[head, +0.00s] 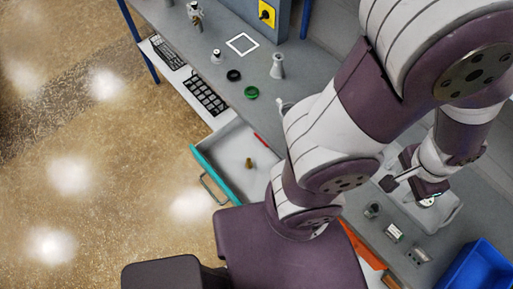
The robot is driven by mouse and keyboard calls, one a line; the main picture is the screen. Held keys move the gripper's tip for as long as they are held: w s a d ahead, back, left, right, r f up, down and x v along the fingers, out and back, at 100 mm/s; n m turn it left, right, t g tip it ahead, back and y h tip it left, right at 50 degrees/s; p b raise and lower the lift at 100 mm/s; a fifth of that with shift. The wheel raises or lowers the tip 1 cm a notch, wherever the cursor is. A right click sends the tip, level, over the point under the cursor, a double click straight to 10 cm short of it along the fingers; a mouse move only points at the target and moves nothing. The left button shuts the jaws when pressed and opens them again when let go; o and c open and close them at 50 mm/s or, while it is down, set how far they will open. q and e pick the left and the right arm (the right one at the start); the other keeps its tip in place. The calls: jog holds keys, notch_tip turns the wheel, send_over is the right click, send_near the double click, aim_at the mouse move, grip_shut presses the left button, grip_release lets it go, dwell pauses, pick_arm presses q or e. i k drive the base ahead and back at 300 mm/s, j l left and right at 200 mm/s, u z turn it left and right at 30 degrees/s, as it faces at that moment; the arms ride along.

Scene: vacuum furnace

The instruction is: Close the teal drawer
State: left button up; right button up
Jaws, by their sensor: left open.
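The teal drawer (208,172) stands pulled out from the grey workbench, in the middle of the head view. Its teal front and grey bar handle (211,190) face the lower left. A small brass piece (248,162) and a red item (261,140) lie inside it. My arm hides the drawer's right side. My left gripper (410,188) is open at the right, over a pale tray on the bench, well apart from the drawer. I cannot see a right gripper.
The bench holds a black ring (233,75), a green ring (251,92), a metal flask-like part (277,66) and a blue bin (478,272). An orange drawer front (362,246) shows below my arm. The floor at left is clear.

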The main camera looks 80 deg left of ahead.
aim_at(223, 155)
jog(key=k+u, duration=0.1)
jog(key=u, duration=0.4)
jog(key=k+u, duration=0.1)
jog(key=u, duration=0.35)
jog(key=j+u, duration=0.15)
jog(key=u, duration=0.35)
jog(key=k+j+u, duration=0.1)
jog(key=u, duration=1.4)
